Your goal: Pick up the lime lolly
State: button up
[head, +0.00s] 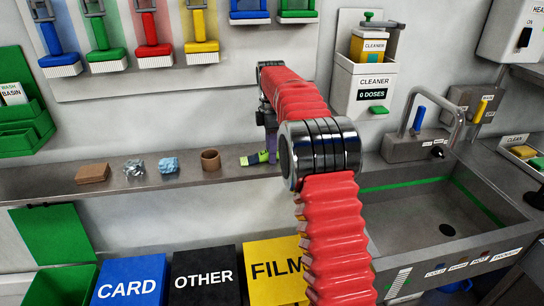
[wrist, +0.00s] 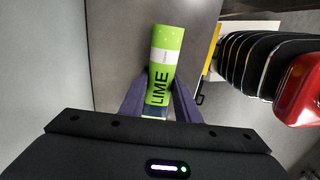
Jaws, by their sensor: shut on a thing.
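The lime lolly (wrist: 164,65) is a green tube with a white band and the word LIME, seen in the wrist view between the two purple fingers. My gripper (wrist: 160,95) is shut on it near its lower end. In the head view the lime lolly (head: 254,158) shows small and green at the shelf's level, beside my gripper (head: 268,150). My red arm hides part of the area to its right. I cannot tell whether the lolly touches the shelf.
A steel shelf (head: 230,172) holds a brown block (head: 92,173), crumpled foil (head: 134,168), a blue crumpled piece (head: 168,165) and a cardboard ring (head: 210,160). Bins marked CARD (head: 130,285), OTHER (head: 205,278) and FILM (head: 275,272) stand below. A sink (head: 425,215) is at right.

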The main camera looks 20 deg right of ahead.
jog(key=shift+s+r, duration=0.2)
jog(key=shift+r, duration=3.35)
jog(key=s+a, duration=0.2)
jog(key=s, duration=0.7)
jog(key=s+a, duration=0.2)
jog(key=s, duration=0.8)
jog(key=shift+s+f, duration=0.1)
